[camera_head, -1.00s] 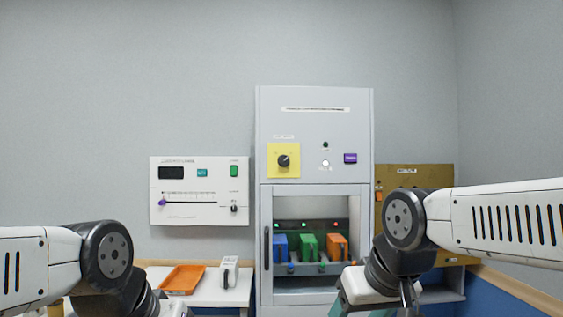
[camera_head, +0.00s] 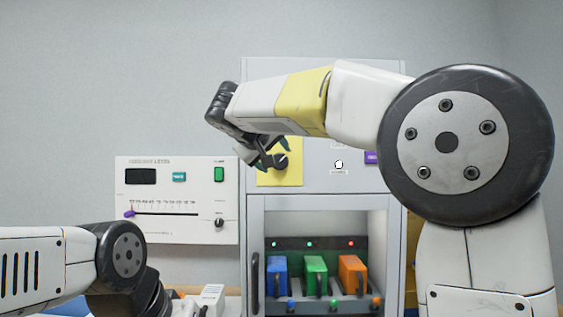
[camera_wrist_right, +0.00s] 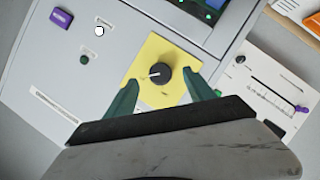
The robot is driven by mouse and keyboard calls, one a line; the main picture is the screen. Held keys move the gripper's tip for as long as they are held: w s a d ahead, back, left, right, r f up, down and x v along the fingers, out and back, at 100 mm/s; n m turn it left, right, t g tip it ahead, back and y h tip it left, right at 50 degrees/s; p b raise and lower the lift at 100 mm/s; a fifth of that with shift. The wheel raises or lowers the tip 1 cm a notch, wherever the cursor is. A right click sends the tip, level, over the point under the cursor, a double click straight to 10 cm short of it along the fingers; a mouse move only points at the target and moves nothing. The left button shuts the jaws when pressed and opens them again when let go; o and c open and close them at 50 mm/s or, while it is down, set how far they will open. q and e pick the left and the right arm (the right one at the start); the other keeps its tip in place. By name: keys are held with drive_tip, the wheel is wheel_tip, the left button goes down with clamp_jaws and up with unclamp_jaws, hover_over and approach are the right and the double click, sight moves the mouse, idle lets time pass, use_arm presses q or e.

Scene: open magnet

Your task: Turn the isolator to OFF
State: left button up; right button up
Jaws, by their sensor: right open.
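The isolator is a black rotary knob (camera_head: 281,160) on a yellow plate (camera_head: 292,177) on the upper front of the grey cabinet. In the right wrist view the knob (camera_wrist_right: 160,74) has a white pointer line and sits on the yellow plate (camera_wrist_right: 150,52), tilted in the picture. My right gripper (camera_head: 276,153) is in front of the plate, partly covering it. In the right wrist view its green fingers (camera_wrist_right: 163,92) are open, one on either side of the knob's near edge, with gaps visible. My left arm shows at the lower left; its gripper is out of view.
A white panel (camera_head: 170,223) with a slider hangs to the left.

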sight(279, 161)
drive_tip(key=x, duration=0.2)
drive_tip(key=r+x, duration=0.1)
drive_tip(key=x, duration=0.4)
drive_tip(key=shift+w+a+r, duration=0.15)
drive_tip(key=shift+w+a, duration=0.15)
drive_tip(key=shift+w, duration=0.45)
drive_tip(key=shift+c, duration=0.2)
clamp_jaws()
